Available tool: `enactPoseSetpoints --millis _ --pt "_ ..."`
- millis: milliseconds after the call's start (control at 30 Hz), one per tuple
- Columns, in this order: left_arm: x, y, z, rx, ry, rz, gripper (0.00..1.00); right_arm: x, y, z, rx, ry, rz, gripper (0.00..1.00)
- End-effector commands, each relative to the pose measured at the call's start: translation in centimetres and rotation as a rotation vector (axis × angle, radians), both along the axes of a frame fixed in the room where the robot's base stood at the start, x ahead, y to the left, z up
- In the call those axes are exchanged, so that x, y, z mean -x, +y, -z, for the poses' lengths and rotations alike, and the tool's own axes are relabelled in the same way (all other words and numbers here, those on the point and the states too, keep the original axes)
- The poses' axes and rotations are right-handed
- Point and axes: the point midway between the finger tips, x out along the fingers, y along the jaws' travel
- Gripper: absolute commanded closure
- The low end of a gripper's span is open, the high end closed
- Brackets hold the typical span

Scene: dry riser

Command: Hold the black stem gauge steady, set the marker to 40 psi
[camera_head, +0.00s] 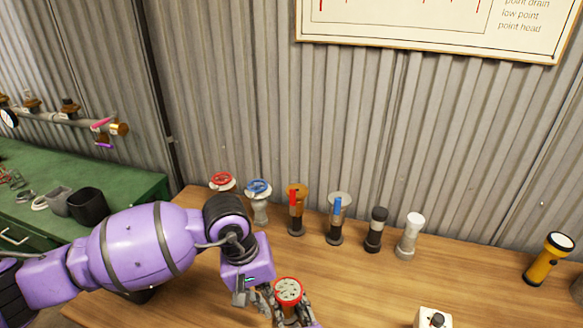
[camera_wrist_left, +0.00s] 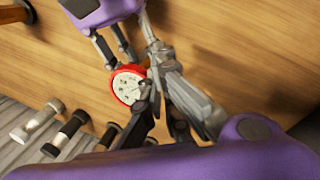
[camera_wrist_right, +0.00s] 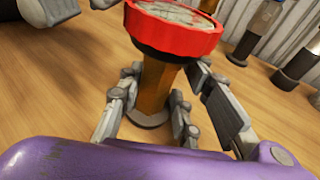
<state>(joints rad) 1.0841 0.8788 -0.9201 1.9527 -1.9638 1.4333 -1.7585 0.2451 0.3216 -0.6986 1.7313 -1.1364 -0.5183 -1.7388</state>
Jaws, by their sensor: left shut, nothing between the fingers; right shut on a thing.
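A gauge with a red rim and a pale dial (camera_head: 289,290) stands upright at the front of the wooden table. In the right wrist view its stem (camera_wrist_right: 154,92) looks brown, with a black collar under the red rim and a dark foot. My right gripper (camera_wrist_right: 162,82) is shut around this stem. My left gripper (camera_wrist_left: 148,88) is shut with nothing between its fingers, its tips at the edge of the dial in the left wrist view. The dial markings and marker are too small to read.
A row of fittings stands behind: red-wheel valve (camera_head: 222,182), blue-wheel valve (camera_head: 258,188), red-lever valve (camera_head: 297,200), blue-lever valve (camera_head: 337,208), black cylinder (camera_head: 376,222), white-capped cylinder (camera_head: 411,226). A yellow torch (camera_head: 547,262) stands right; a white box with black knob (camera_head: 432,319) is at front.

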Motion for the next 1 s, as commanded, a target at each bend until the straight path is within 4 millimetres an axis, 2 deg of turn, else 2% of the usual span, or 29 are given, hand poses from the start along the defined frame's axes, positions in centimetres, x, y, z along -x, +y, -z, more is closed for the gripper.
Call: enactPoseSetpoints --millis 1000 --pt "-0.40 -0.58 0.20 0.001 0.001 0.000 1.00 0.15 -0.01 0.34 0.000 0.006 -0.001 1.00"
